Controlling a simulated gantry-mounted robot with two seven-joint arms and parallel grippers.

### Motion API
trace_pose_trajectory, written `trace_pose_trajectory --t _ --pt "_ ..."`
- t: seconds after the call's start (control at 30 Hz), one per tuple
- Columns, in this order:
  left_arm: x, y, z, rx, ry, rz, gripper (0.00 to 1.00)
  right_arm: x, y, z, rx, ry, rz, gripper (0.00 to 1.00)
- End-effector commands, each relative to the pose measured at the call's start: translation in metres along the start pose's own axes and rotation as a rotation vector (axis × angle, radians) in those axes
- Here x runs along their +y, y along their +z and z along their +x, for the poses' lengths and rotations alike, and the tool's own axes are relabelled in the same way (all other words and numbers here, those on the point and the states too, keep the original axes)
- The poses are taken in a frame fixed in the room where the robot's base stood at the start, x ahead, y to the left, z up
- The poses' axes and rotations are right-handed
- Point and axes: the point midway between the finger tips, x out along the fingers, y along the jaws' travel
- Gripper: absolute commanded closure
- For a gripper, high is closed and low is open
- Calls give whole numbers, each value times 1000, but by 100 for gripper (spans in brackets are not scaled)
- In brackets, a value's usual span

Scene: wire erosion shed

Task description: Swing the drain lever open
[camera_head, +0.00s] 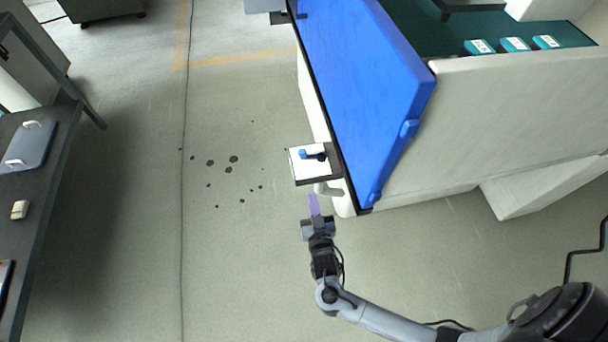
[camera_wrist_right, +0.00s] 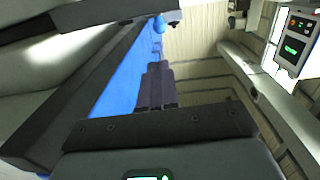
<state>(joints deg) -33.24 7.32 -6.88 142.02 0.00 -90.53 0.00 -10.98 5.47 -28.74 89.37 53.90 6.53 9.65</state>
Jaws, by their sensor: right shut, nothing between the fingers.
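The drain lever appears as a short handle with a blue end (camera_head: 304,154), on a white square plate at the lower front corner of the machine. A dark round part sits beside its blue end. In the right wrist view a blue rounded knob (camera_wrist_right: 159,24) shows beyond the fingers, near the top. My right gripper (camera_head: 313,197), with purple fingers, is shut and empty just below the plate in the head view, apart from the lever. Its closed fingers also show in the right wrist view (camera_wrist_right: 156,70). My left gripper is not in view.
A large blue panel (camera_head: 365,80) leans along the machine's pale body (camera_head: 510,110) right beside the plate. A dark workbench (camera_head: 45,215) stands at the left. Open floor with dark spots (camera_head: 226,165) lies between. A control box (camera_wrist_right: 296,42) shows in the wrist view.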

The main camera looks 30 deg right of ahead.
Motion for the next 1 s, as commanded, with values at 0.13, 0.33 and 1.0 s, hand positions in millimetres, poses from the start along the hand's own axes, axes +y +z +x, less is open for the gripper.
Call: trace_pose_trajectory --t 0.13,0.33,1.0 --pt "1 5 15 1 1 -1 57 -2 10 6 12 0 6 100" --pt "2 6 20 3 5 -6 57 -3 10 21 15 0 6 100" --pt "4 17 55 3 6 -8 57 -2 9 130 15 1 6 100"
